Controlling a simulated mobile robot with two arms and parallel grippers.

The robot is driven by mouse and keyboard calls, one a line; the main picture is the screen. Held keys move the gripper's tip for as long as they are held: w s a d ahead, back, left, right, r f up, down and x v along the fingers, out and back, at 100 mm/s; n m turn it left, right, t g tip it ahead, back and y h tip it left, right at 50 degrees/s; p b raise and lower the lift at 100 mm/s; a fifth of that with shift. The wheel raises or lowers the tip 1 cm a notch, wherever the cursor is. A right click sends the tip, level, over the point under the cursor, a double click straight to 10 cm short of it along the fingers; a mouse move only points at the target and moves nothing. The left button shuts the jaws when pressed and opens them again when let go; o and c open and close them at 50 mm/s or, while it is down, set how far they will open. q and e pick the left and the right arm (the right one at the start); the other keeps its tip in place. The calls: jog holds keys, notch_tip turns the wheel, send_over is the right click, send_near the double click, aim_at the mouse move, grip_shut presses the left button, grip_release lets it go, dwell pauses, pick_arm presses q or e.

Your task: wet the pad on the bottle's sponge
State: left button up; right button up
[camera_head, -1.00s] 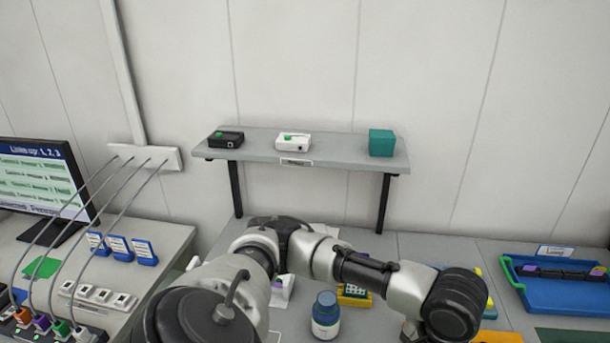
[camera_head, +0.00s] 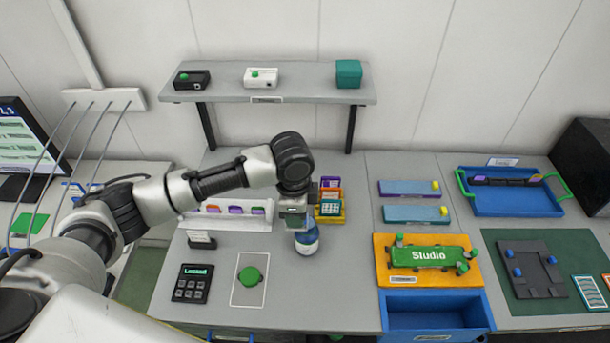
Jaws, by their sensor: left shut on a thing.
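The blue bottle (camera_head: 308,243) with a white label stands on the grey bench; its top and sponge are hidden behind my left gripper. My left gripper (camera_head: 296,218) is directly above the bottle's top, pointing down. It is shut on the pad, which is mostly hidden at the fingers. I cannot tell whether the pad touches the sponge. My right gripper is out of view.
A white rack (camera_head: 228,218) and small coloured boxes (camera_head: 330,205) stand close behind the bottle. An orange tray (camera_head: 384,262) is to the right.

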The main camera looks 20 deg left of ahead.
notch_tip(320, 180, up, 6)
jog(key=p, duration=0.5)
pick_arm(q)
jog(key=shift+w+d+f+m+b, duration=0.1)
jog(key=shift+w+d+m+b, duration=0.15)
jog(key=shift+w+m, duration=0.9)
jog(key=shift+w+d+f+m+b, duration=0.1)
jog(key=shift+w+d+m+b, duration=0.15)
jog(key=shift+m, duration=1.8)
jog(key=shift+w+d+m+b, duration=0.25)
jog(key=shift+w+m, duration=0.35)
jog(key=shift+m, duration=1)
notch_tip(320, 180, down, 4)
jog(key=b, duration=0.4)
jog(key=shift+a+f+b, duration=0.1)
jog(key=shift+a+b, duration=0.05)
jog(key=shift+b, duration=0.2)
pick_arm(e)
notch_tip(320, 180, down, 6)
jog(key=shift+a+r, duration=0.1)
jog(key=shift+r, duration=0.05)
pick_arm(q)
jog(key=shift+f, duration=0.45)
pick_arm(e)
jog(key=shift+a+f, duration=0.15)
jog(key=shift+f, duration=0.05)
pick_arm(q)
jog(key=shift+s+f, duration=0.1)
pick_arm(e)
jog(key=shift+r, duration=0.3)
